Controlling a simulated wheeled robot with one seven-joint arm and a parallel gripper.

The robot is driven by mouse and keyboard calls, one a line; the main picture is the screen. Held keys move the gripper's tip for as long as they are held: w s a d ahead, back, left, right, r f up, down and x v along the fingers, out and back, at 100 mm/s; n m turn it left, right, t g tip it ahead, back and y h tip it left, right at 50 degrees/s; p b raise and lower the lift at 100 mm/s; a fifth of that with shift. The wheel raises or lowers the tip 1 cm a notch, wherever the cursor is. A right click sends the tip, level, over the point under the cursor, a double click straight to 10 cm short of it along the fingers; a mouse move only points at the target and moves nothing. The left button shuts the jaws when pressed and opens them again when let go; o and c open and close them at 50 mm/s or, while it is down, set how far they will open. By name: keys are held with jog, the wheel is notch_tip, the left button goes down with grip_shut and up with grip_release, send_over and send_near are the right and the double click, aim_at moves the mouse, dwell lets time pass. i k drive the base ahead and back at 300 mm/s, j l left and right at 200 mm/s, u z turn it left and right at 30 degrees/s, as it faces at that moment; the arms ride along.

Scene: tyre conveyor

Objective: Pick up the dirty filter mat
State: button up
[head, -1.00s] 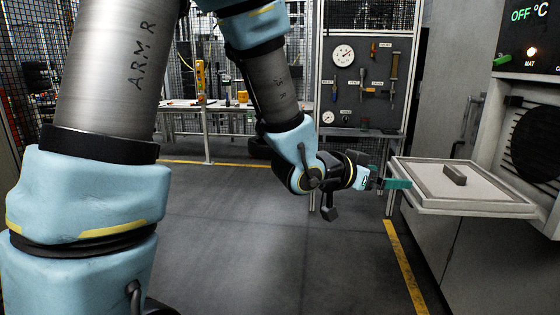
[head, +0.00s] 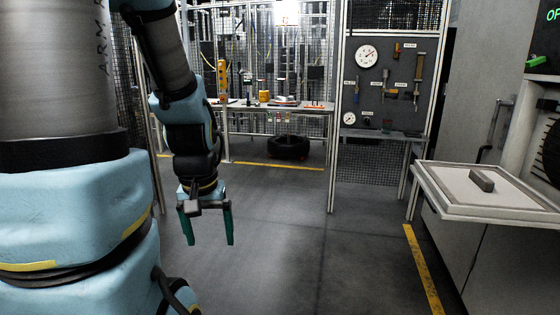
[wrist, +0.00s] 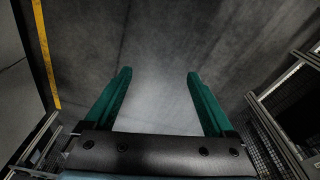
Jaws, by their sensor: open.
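A pale flat panel (head: 455,187) with a dark grey block (head: 481,181) on top lies in a light framed tray (head: 500,212) at the right of the head view. The panel looks like a filter mat, but I cannot tell whether it is the dirty one. My gripper (head: 209,240) hangs well to the left of the tray, its green fingers pointing down over open floor. In the wrist view my gripper (wrist: 158,74) is open, with only bare floor between the fingers.
The tray juts out from a grey cabinet (head: 490,60) at the right. A tool board (head: 388,75) and a workbench (head: 270,106) stand at the back, with a black tyre (head: 288,147) on the floor. The middle floor is clear, with a yellow line (head: 422,270) near the cabinet.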

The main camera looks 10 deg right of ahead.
aim_at(470, 187)
jog(key=z, duration=0.8)
jog(key=i+z, duration=0.4)
jog(key=i+j+z, duration=0.2)
jog(key=z, duration=0.15)
jog(key=i, duration=0.05)
